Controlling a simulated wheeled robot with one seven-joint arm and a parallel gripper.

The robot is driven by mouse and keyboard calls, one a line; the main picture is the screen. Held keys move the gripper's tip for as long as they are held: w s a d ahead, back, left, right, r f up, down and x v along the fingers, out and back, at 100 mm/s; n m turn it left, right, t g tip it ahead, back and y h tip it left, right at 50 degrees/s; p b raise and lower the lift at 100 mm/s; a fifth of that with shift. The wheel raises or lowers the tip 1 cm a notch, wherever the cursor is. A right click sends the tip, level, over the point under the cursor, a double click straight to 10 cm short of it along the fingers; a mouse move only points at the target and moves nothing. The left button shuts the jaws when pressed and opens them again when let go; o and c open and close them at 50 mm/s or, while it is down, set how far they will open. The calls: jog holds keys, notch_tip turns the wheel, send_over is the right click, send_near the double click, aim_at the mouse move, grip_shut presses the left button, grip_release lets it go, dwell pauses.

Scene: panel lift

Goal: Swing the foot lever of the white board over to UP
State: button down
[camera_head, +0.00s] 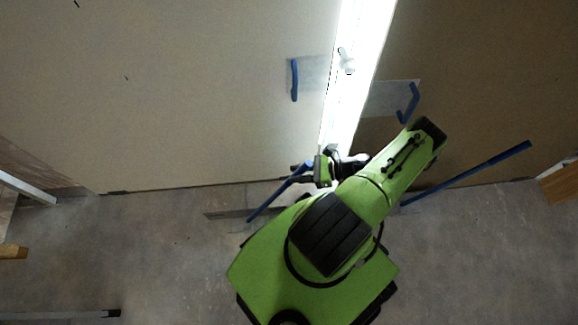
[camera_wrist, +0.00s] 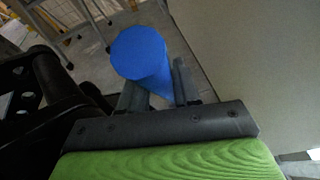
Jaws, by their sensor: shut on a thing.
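The white board (camera_head: 180,90) stands upright at the left in the head view. Its blue foot lever (camera_head: 266,204) is at its lower right corner, slanting from the floor at lower left up to my gripper (camera_head: 303,172). My gripper is shut on this lever near its upper end. In the wrist view the lever's round blue end (camera_wrist: 138,52) sits between the two fingers (camera_wrist: 160,86). No UP mark can be read in either view. My arm hides part of the area right of the lever.
A brown board (camera_head: 480,80) stands at the right, with another blue lever (camera_head: 490,166) at its foot. Blue handles sit on the white board (camera_head: 294,80) and the brown board (camera_head: 409,103). A bright strip (camera_head: 358,60) lies between the boards. Grey floor (camera_head: 150,260) is clear in front.

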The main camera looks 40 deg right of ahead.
jog(key=shift+s+d+f, duration=0.35)
jog(key=shift+d+f, duration=0.05)
jog(key=shift+d, duration=0.15)
jog(key=c, duration=0.9)
grip_release()
jog(key=shift+d, duration=0.1)
jog(key=shift+r, duration=0.1)
jog(key=v, duration=1.5)
jog(key=shift+s+d, duration=0.2)
jog(key=shift+s, duration=0.2)
